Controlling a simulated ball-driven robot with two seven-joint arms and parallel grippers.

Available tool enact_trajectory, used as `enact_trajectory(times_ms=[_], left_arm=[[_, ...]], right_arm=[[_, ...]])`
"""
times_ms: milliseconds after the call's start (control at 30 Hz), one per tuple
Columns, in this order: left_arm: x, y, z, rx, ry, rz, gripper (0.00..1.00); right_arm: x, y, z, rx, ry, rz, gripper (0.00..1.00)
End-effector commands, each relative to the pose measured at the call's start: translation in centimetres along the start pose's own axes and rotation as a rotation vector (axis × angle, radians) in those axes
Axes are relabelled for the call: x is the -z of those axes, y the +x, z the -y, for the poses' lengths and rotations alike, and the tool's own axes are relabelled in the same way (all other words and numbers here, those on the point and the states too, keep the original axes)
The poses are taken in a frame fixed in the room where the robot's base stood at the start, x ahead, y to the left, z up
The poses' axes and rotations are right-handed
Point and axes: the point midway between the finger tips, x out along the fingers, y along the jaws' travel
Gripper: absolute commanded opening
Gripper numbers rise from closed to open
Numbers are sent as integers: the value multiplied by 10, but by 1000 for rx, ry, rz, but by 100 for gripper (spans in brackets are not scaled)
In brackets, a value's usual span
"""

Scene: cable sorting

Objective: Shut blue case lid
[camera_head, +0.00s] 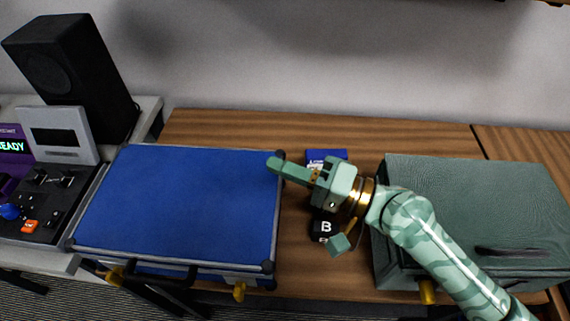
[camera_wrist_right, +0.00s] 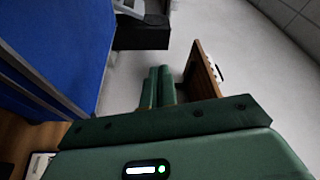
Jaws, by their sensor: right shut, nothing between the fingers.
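The blue case (camera_head: 180,200) lies on the left part of the wooden table, its lid down flat or nearly so. Its black handle and yellow latches show at the front edge. In the right wrist view, the blue case (camera_wrist_right: 65,35) fills the upper left, with its metal edging visible. My right gripper (camera_head: 274,164) is shut and empty, with its fingertips at the lid's right edge near the far right corner. I cannot tell whether they touch it. In the right wrist view, the fingers (camera_wrist_right: 158,85) lie side by side. My left gripper is not in view.
A closed grey-green case (camera_head: 440,175) stands at the right. A black block marked B (camera_head: 325,228) and a small blue box (camera_head: 327,155) lie between the cases. At the left are a black speaker (camera_head: 65,70) and a control panel (camera_head: 45,205).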

Motion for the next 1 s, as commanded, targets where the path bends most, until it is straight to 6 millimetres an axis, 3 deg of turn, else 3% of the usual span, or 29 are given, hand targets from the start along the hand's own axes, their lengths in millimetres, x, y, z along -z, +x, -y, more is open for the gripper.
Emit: enact_trajectory(times_ms=[267, 367, 700, 833, 1000], left_arm=[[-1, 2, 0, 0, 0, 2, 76], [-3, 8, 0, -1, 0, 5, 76], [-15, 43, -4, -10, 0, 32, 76], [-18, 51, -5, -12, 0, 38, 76], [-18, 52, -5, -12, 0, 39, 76]], right_arm=[[0, -4, -1, -1, 0, -1, 0], [0, -19, -4, -3, 1, -1, 0], [-2, -95, -8, -5, 5, 1, 0], [0, -113, -5, -3, 5, -1, 0], [0, -120, -1, -1, 1, 1, 0]])
